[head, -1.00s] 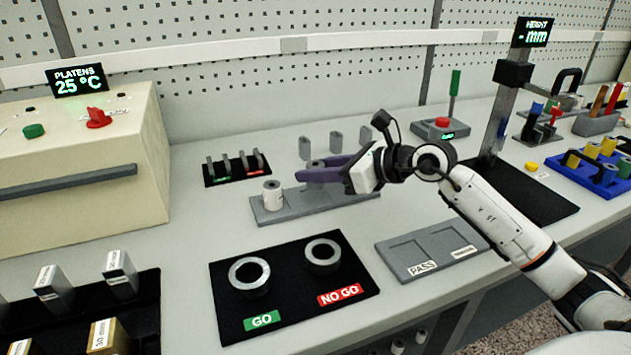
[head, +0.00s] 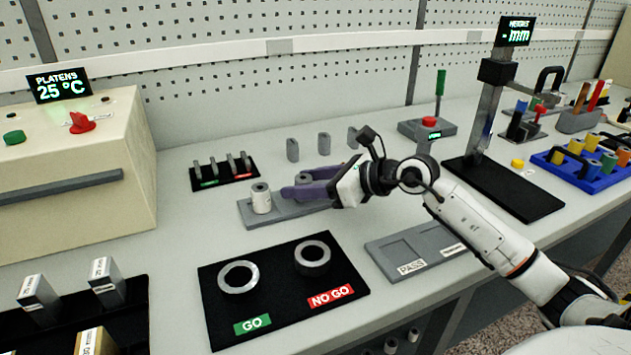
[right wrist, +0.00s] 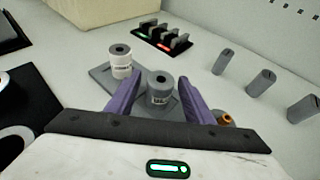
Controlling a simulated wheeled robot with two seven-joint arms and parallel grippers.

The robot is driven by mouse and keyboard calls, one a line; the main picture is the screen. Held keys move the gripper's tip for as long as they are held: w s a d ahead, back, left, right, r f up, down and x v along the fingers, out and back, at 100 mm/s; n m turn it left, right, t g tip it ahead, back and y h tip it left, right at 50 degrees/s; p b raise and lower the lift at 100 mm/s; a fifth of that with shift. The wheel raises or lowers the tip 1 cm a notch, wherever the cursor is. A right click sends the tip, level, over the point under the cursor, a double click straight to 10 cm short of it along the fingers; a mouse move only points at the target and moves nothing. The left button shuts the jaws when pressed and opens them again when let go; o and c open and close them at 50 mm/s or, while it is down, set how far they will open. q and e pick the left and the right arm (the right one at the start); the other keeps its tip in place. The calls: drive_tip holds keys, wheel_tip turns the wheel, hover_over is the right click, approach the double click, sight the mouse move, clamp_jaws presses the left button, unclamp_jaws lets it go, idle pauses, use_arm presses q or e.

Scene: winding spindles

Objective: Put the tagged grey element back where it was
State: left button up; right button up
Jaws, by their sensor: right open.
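A grey element with a white tag (right wrist: 160,90) stands upright between the fingers of my right gripper (right wrist: 158,84). The fingers are open, one on each side, and I see small gaps between them and it. In the head view only the top of this element (head: 303,177) shows behind the purple fingers. A second cylinder with a broad white label (right wrist: 121,62) stands to its left on the same grey tray (right wrist: 101,75); it also shows in the head view (head: 261,199). My left gripper is out of view.
Several grey pegs (head: 292,149) stand behind the tray. A black rack (head: 225,172) is at its back left. A black GO and NO GO board (head: 272,288) with two rings lies in front, and a grey PASS tray (head: 390,257) at front right. An orange piece (right wrist: 225,118) is near the right finger.

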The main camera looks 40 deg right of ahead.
drive_tip(key=shift+s+d+r, duration=0.1)
drive_tip(key=shift+s+d, duration=0.1)
drive_tip(key=shift+s, duration=0.1)
drive_tip(key=b+v, duration=0.1)
drive_tip(key=v, duration=1)
drive_tip(key=shift+s+r, duration=0.1)
drive_tip(key=shift+s, duration=0.05)
